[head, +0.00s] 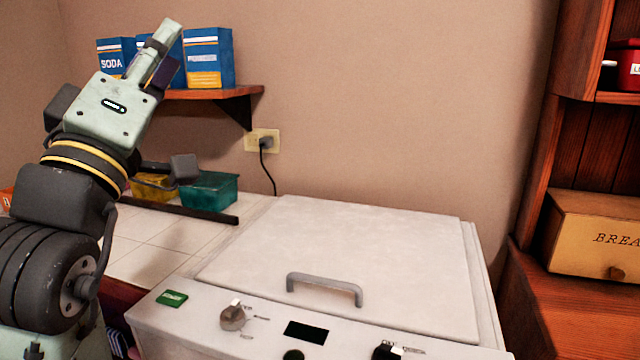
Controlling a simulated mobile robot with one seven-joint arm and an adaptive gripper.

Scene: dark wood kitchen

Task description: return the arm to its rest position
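My arm (101,104) stands at the left of the head view. It rises from a black ribbed joint past a yellow-ringed wrist to a pale green link, which tilts up and right in front of the wall shelf. A dark piece with a grey block (185,167) shows behind the arm, above the tiled counter. It may be part of my gripper, but I cannot be sure. The fingertips cannot be made out, and no held object can be seen.
A white appliance with a closed lid (345,255), a handle and knobs fills the middle. Blue soda boxes (208,58) stand on a wall shelf (210,94). Yellow and teal bins (208,190) sit on the counter (165,238). A bread box (595,240) is at right.

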